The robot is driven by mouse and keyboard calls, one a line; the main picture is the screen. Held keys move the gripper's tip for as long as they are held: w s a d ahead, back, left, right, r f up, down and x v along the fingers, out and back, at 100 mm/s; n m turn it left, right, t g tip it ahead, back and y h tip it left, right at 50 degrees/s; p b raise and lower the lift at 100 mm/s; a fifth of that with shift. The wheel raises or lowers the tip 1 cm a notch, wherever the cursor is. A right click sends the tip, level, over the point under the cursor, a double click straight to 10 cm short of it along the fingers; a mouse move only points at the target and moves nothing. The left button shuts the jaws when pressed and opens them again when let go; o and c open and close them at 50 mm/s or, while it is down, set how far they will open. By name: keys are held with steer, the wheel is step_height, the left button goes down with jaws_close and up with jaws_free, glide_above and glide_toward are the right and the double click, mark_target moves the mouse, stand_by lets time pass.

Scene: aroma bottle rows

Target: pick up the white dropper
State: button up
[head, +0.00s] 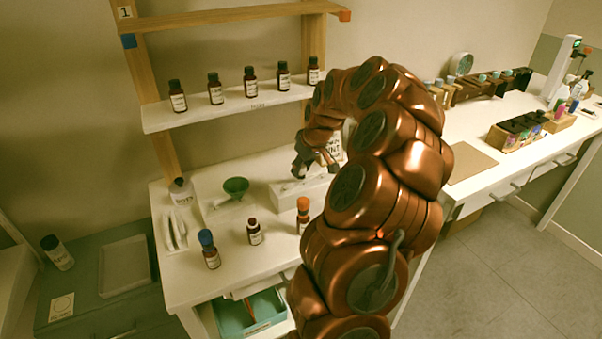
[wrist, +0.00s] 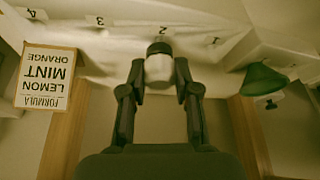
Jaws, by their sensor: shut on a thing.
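My gripper (wrist: 160,75) is shut on a small white thing with a dark end, which looks like the white dropper (wrist: 159,68), in the middle of the wrist view. The number 2 on a pale stand shows just beyond it. In the head view my gripper (head: 304,167) is over the white stand (head: 284,193) on the table. The held dropper is too small to make out there. I cannot tell whether it still touches the stand.
Several small bottles, including an orange-capped one (head: 303,215), line the table front. More bottles stand on the shelf (head: 225,111) above. A formula card (wrist: 48,80) appears upside down in the wrist view.

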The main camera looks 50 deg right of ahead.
step_height(320, 180, up, 10)
steer(key=shift+f+b, duration=0.1)
steer(key=shift+b, duration=0.75)
